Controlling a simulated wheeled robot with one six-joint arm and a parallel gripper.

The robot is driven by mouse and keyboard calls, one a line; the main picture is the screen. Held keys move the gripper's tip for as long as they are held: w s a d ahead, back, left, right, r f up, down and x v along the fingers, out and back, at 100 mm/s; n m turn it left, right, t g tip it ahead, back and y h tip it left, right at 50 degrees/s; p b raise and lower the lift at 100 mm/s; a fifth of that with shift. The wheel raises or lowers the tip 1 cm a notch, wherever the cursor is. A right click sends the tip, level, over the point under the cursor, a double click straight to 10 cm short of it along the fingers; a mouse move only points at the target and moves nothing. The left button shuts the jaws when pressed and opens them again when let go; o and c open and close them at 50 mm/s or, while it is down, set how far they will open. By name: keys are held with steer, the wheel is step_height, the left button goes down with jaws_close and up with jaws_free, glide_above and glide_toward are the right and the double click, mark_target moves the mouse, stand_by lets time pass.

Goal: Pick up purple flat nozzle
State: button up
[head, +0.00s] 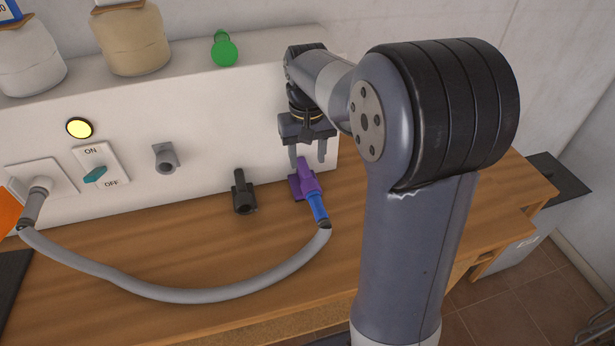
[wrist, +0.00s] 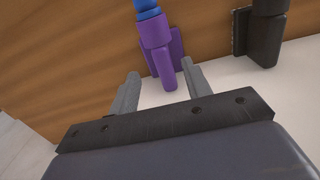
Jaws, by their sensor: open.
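The purple flat nozzle (head: 307,177) sits in a purple holder at the foot of the white panel, on the wooden worktop. Its lower end joins a blue piece (head: 319,208) on the grey hose. My gripper (head: 308,158) is open, just above the nozzle in the head view. In the wrist view the nozzle (wrist: 157,42) lies ahead of my open fingers (wrist: 160,85), with its tip near the gap between them. Nothing is held. I cannot tell how far apart the fingers and nozzle are in depth.
A black nozzle in a holder (head: 243,192) stands left of the purple one. The grey hose (head: 180,294) loops across the worktop (head: 130,250) to a wall outlet. The white panel (head: 215,125) rises behind, with a switch (head: 97,172) and jars on top.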

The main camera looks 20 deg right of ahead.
mark_target(305, 169)
steer(key=f, duration=0.6)
steer(key=shift+w+a+f, duration=0.15)
steer(key=shift+w+f, duration=0.15)
steer(key=shift+w, duration=0.05)
jaws_close()
